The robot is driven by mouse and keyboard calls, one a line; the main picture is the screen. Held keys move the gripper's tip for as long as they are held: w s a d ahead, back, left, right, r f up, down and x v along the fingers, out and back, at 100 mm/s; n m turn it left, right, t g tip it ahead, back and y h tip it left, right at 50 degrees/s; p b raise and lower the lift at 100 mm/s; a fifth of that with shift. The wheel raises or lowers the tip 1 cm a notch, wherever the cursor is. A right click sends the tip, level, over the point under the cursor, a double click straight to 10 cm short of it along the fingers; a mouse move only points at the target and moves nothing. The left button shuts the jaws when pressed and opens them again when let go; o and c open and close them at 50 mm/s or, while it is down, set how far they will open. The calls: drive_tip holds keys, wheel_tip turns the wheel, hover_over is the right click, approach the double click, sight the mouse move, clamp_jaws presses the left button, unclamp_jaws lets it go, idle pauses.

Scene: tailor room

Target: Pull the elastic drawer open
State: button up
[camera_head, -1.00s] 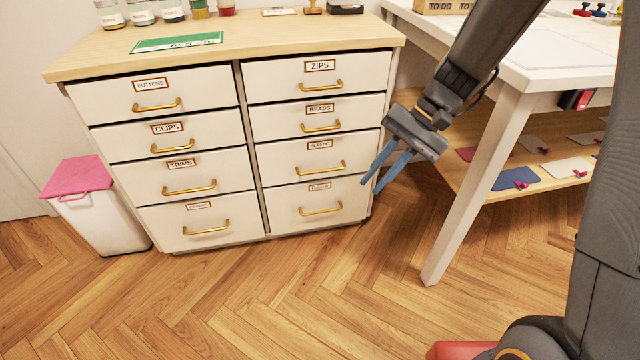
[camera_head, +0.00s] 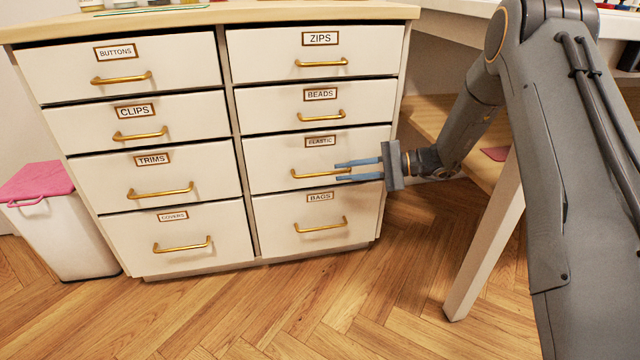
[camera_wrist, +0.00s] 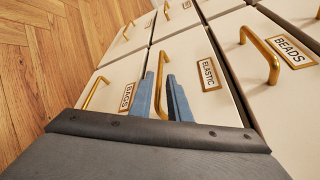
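The elastic drawer (camera_head: 275,154) is in the right column of the cabinet, third from the top, and looks shut. Its brass handle (camera_head: 305,174) is a horizontal bar under the label. My gripper (camera_head: 340,171) reaches in from the right, with its blue fingers parted at the handle's right part. In the wrist view, the elastic drawer's handle (camera_wrist: 159,75) shows between the two spread fingers of my gripper (camera_wrist: 166,90). I cannot tell whether either finger touches the bar. The elastic label (camera_wrist: 209,73) lies just right of the fingers.
The beads drawer (camera_head: 275,106) is above and the bags drawer (camera_head: 275,222) below, each with its own brass handle. A white table leg (camera_head: 487,235) stands to the right. A pink-lidded bin (camera_head: 60,235) is at the left. The wooden floor (camera_head: 330,300) in front is clear.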

sight(325, 174)
drive_tip(key=shift+b+x, duration=1.35)
drive_tip(key=shift+x, duration=2.55)
clamp_jaws()
